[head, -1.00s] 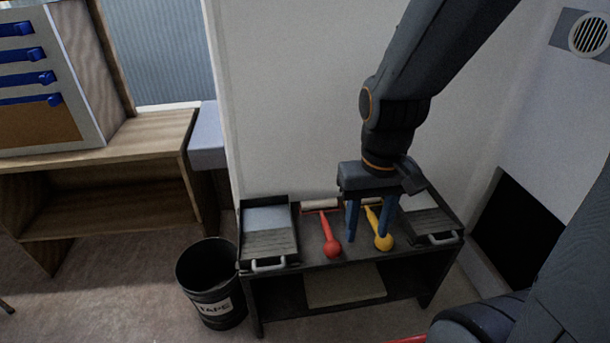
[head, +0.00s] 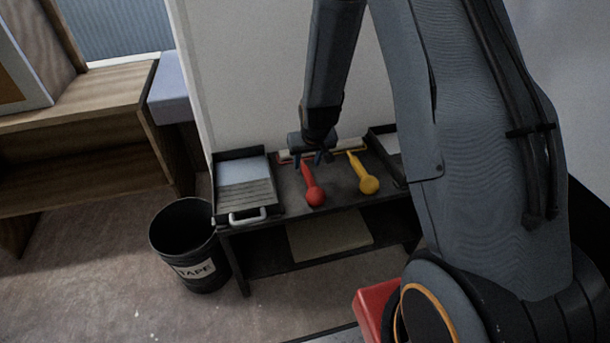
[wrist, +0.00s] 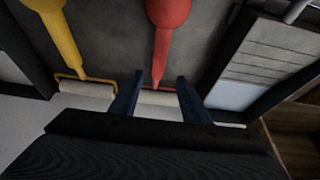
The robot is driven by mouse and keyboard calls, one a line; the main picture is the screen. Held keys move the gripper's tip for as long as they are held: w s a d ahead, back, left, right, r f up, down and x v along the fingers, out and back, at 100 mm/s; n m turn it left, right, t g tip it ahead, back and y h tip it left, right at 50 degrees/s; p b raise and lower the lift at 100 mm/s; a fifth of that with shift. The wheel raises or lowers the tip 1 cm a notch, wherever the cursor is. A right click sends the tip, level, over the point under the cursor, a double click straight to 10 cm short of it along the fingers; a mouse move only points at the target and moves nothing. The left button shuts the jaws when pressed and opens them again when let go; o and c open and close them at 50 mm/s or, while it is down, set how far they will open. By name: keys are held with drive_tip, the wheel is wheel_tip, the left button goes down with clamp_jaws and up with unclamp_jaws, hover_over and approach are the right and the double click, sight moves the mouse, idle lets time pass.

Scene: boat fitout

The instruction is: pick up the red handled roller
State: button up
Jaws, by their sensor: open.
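The red handled roller (head: 312,187) lies on the dark bench top, its round handle end toward the front and its pale roller toward the wall. In the wrist view the red roller (wrist: 166,40) runs up the middle, its thin end between the fingers. My gripper (head: 312,160) is open at the wall end of the red roller. In the wrist view its blue fingers (wrist: 157,92) stand one on each side of the red shaft, and nothing is gripped. Their exact height above the bench is unclear.
A yellow handled roller (head: 364,175) lies just right of the red one. A paint tray (head: 247,192) sits at the bench's left, another (head: 388,150) at the right, partly behind my arm. A black tape bin (head: 190,245) stands on the floor. The wall is close behind.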

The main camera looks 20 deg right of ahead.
sight(306, 169)
drive_tip(key=x, duration=0.8)
drive_tip(key=shift+w+d+r, duration=0.1)
drive_tip(key=shift+w+d, duration=0.1)
drive_tip(key=shift+w, duration=0.1)
clamp_jaws()
